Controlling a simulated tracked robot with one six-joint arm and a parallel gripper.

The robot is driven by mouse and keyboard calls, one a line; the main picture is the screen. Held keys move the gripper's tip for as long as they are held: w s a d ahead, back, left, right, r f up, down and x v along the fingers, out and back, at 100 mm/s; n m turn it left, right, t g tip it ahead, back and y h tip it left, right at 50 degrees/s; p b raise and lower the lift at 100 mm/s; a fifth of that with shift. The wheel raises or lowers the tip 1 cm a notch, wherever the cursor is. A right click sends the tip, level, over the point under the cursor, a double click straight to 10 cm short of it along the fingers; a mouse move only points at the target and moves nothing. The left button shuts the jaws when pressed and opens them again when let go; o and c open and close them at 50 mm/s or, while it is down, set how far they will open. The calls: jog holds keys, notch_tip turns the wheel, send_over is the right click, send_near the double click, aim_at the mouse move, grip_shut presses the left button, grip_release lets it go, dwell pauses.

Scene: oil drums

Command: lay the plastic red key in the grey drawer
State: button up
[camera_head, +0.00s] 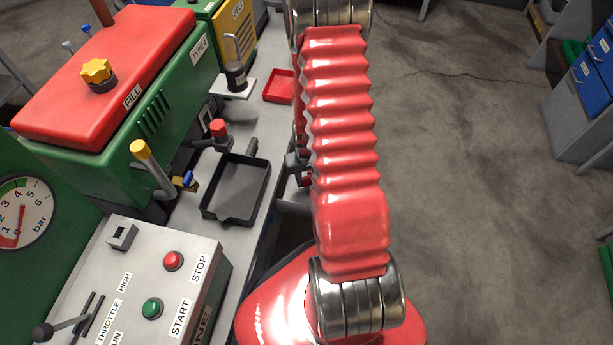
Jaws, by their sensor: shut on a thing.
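My gripper (297,163) shows only in part, as dark grey pieces at the left edge of my red arm, beside the bench edge. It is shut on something. A small red bit just below it (305,181) looks like part of the red key; its shape is mostly hidden by my arm. A grey ledge (292,207) juts from the bench side below the gripper, with a dark gap under it. It may be part of the grey drawer, but I cannot tell how far the drawer is open or what is in it.
A black tray (237,188) and a small red tray (279,86) lie on the bench. A green machine with a red lid (105,75) and a control box with START and STOP buttons (160,285) stand at the left. Concrete floor (460,200) is clear at the right, before blue-drawered cabinets (590,75).

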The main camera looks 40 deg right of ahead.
jog(key=shift+f, duration=0.1)
jog(key=o, duration=1.1)
notch_tip(320, 180, up, 14)
jog(key=shift+s+a+f, duration=0.15)
jog(key=shift+s+a, duration=0.1)
jog(key=shift+s, duration=0.2)
dwell(0.3)
dwell(1.1)
jog(key=s+a+r+n+t, duration=0.1)
jog(key=s+a+r, duration=0.2)
jog(key=a+r, duration=0.4)
jog(key=s+a+r+n+t, duration=0.2)
jog(key=a+r, duration=0.5)
jog(key=r, duration=0.5)
jog(key=s+a+r+n+t, duration=0.1)
jog(key=s+a+r, duration=0.2)
jog(key=a+r, duration=0.4)
notch_tip(320, 180, up, 4)
jog(key=shift+s+a+f+n+t, duration=0.2)
jog(key=shift+s+n+t, duration=0.1)
jog(key=shift+s+t, duration=0.1)
